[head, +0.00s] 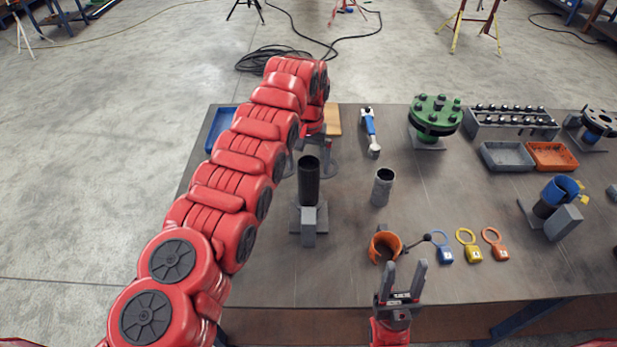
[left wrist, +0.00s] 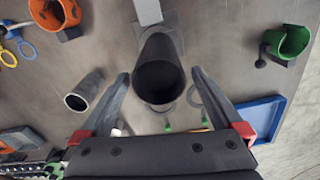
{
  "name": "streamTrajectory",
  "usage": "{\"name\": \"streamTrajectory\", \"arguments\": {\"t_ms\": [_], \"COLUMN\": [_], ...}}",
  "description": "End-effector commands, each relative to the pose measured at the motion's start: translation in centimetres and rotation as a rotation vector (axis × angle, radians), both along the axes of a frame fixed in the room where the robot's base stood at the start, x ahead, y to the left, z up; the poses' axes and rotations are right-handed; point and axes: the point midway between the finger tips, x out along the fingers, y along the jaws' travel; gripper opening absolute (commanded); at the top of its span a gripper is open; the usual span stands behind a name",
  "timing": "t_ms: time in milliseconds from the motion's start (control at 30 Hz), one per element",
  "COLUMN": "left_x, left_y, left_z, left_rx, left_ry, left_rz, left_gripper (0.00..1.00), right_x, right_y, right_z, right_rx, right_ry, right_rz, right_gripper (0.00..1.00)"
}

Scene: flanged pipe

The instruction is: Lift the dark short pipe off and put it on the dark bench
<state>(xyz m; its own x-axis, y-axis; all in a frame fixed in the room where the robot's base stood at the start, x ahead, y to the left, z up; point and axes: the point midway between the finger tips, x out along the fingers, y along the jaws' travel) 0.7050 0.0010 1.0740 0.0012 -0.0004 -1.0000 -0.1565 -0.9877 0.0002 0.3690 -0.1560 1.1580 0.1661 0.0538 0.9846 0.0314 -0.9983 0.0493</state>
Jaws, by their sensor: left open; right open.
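The dark short pipe (head: 308,185) stands upright at a grey support with a block (head: 308,236), its open top facing up. The dark bench (head: 265,265) is the broad table under it. My left gripper (head: 312,150) is open, just behind the pipe in the head view. In the left wrist view the pipe (left wrist: 160,52) lies between the two spread fingers (left wrist: 160,76), with a gap visible on each side. The pipe's foot is partly hidden. My right gripper (head: 404,270) is open and empty at the bench's front edge.
A grey pipe (head: 382,187) stands right of the dark pipe. An orange collar (head: 384,246) and coloured padlocks (head: 467,245) lie near the front. A blue tray (head: 220,127) is at the back left. The bench's left front is clear.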

Motion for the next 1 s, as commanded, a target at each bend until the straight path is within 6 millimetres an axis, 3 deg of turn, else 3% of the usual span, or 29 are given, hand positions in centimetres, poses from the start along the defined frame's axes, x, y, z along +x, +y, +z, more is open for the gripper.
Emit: {"name": "streamTrajectory", "arguments": {"t_ms": [200,333,533,1000], "left_x": [-0.4,-0.3,-0.2,-0.3], "left_y": [-0.1,0.0,0.0,0.0], "left_z": [-2.5,-4.3,-4.6,-4.6], "left_rx": [0.000,0.001,0.000,0.000], "left_ry": [0.006,0.004,0.000,0.002], "left_rz": [-0.001,0.001,0.001,0.000], "left_gripper": [1.00,1.00,1.00,0.17], "right_x": [0.0,0.0,0.0,0.0], "right_y": [0.0,0.0,0.0,0.0], "right_z": [2.7,2.8,2.7,2.7], "right_rx": [0.000,0.000,0.000,0.000], "right_ry": [0.000,0.000,0.000,0.000], "right_rz": [0.000,0.000,0.000,0.000], "right_gripper": [0.50,0.50,0.50,0.50]}}
